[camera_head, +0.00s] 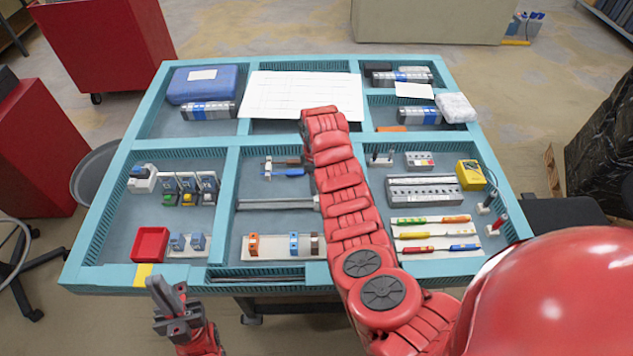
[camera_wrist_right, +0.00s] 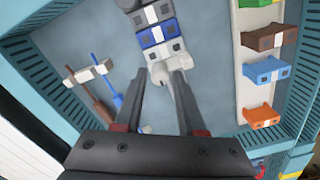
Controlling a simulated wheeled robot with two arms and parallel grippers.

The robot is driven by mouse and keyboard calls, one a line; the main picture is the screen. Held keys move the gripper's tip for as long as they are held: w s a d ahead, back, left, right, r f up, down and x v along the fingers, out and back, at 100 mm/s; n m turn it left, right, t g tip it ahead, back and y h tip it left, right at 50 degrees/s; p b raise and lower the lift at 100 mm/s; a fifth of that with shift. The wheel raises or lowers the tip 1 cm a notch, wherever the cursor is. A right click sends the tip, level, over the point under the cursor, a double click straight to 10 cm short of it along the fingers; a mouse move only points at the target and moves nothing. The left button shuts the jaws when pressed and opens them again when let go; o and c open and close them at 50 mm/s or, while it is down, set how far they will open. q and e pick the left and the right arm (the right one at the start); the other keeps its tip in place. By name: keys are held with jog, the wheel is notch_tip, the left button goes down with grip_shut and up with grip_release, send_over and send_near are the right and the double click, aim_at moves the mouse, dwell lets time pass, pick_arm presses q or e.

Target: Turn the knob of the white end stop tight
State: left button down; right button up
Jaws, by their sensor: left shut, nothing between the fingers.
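The white end stop (camera_wrist_right: 160,73) shows in the right wrist view at the near end of a row of grey, blue and white modules (camera_wrist_right: 153,36). My right gripper (camera_wrist_right: 161,80) is open, with its two dark fingers reaching to either side of the end stop. Gaps seem to show beside it; I cannot tell if a finger touches it. A small rounded white part faces the gripper; whether it is the knob is unclear. In the head view my right arm hides the end stop and the right gripper.
The teal compartment table (camera_head: 140,190) has raised dividers. Brown and blue screwdrivers (camera_head: 286,172) lie left of my right arm. A pale strip with orange, blue and brown blocks (camera_head: 270,246) lies nearer. A red bin (camera_head: 150,245) stands at front left.

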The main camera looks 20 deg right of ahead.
grip_shut()
